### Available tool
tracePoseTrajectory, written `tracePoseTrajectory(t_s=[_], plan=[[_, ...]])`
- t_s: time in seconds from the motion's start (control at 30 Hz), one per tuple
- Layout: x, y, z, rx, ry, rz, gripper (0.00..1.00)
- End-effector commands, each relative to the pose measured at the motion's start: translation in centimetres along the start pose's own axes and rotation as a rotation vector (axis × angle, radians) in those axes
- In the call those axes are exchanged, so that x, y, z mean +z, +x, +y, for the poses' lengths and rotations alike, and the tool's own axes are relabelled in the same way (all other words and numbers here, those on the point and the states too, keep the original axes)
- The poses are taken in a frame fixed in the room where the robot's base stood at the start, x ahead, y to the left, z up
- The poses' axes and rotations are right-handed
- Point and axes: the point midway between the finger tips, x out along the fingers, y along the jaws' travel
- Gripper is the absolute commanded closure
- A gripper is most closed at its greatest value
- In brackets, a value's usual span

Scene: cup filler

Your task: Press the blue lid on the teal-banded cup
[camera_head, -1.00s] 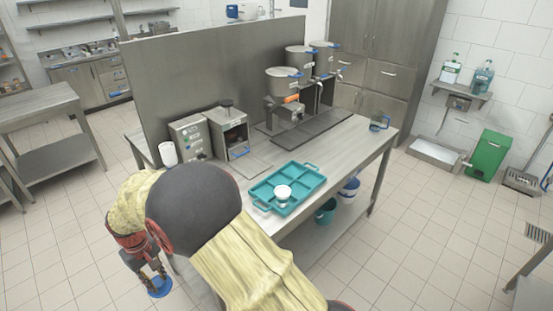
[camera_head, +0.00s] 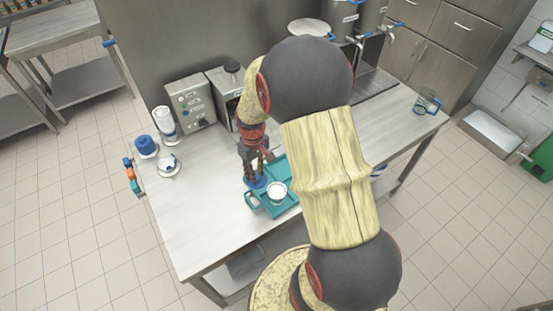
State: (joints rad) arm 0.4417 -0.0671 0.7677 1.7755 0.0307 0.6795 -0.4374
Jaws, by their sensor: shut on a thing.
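My gripper (camera_head: 254,170) points down over the left end of the teal tray (camera_head: 262,214). It is shut on the blue lid (camera_head: 255,183), which shows as a small blue disc under the fingers. A white cup (camera_head: 277,193) stands upright in the tray, just right of the lid. The lid appears beside the cup, not over it; I cannot tell its height. The cup's band is too small to make out. My arm hides the right part of the tray.
A blue stack (camera_head: 146,147), a white dispenser-like item (camera_head: 164,124) and a small white object (camera_head: 169,165) are on the table's left. A grey control box (camera_head: 191,102) stands behind. A clear jug (camera_head: 426,103) is at the far right. The front-left steel tabletop (camera_head: 200,225) is clear.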

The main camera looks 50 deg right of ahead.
Motion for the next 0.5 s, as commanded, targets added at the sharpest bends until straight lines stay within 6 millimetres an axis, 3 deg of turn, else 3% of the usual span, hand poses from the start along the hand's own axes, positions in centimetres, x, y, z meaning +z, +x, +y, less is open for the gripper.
tracePoseTrajectory(t_s=[0.03, 0.2, 0.5], plan=[[1.6, -1.3, 1.3, -0.003, 0.012, -0.002, 0.91], [4.9, -2.2, 3.7, -0.008, 0.015, -0.001, 0.91], [6.0, -1.7, 4.5, -0.009, 0.011, 0.001, 0.91]])
